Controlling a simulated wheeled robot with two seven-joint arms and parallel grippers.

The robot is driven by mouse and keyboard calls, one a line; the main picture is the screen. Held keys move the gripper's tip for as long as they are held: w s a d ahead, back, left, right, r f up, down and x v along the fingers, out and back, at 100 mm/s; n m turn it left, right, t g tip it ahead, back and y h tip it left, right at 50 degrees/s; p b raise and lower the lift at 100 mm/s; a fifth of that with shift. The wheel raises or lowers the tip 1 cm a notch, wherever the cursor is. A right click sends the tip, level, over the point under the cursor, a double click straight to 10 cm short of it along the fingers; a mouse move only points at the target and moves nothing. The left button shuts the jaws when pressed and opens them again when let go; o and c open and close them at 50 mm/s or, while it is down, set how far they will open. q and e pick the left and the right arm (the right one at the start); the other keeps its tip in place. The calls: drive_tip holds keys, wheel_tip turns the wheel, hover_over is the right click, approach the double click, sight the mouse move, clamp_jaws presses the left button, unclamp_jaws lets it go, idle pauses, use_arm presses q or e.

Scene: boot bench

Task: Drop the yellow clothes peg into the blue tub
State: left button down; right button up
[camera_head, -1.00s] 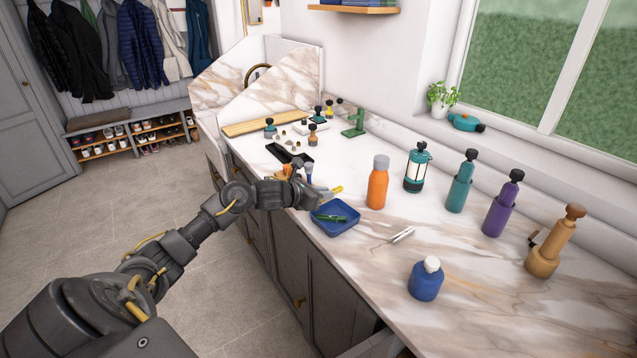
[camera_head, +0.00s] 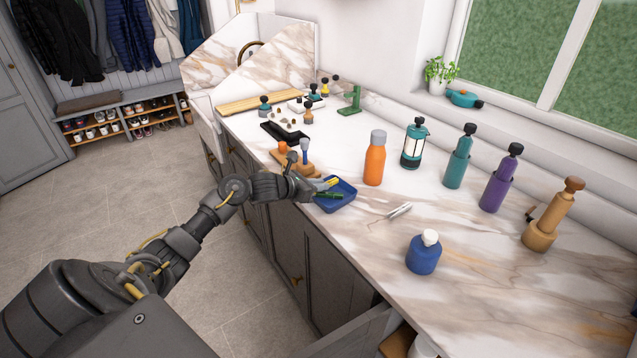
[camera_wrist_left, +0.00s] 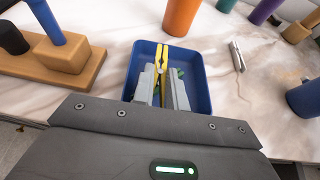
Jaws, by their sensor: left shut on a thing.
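The yellow clothes peg (camera_wrist_left: 163,60) is held between the fingers of my left gripper (camera_wrist_left: 163,85), which is shut on it. In the head view the yellow peg (camera_head: 329,183) shows at the tip of my left gripper (camera_head: 318,187), over the blue tub (camera_head: 346,201). In the left wrist view the blue tub (camera_wrist_left: 203,90) lies around and beneath the peg. The gap between peg and tub floor is hard to judge. A green peg (camera_head: 329,195) lies in the tub, partly hidden by the fingers in the wrist view. My right gripper is not in view.
A wooden stand with a blue-handled tool (camera_wrist_left: 55,52) is left of the tub. An orange bottle (camera_head: 374,160) stands behind it. A metallic peg-like item (camera_head: 399,211) and a blue bottle (camera_head: 423,255) are to the right. Bare counter lies between them.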

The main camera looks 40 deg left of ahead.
use_arm(q)
drive_tip(key=c, duration=1.3)
unclamp_jaws()
drive_tip(key=shift+s, duration=0.15)
drive_tip(key=shift+s+a, duration=0.15)
drive_tip(key=shift+s, duration=0.15)
drive_tip(key=shift+b+v, duration=1.55)
drive_tip(key=shift+v, duration=3.45)
drive_tip(key=shift+r, duration=0.1)
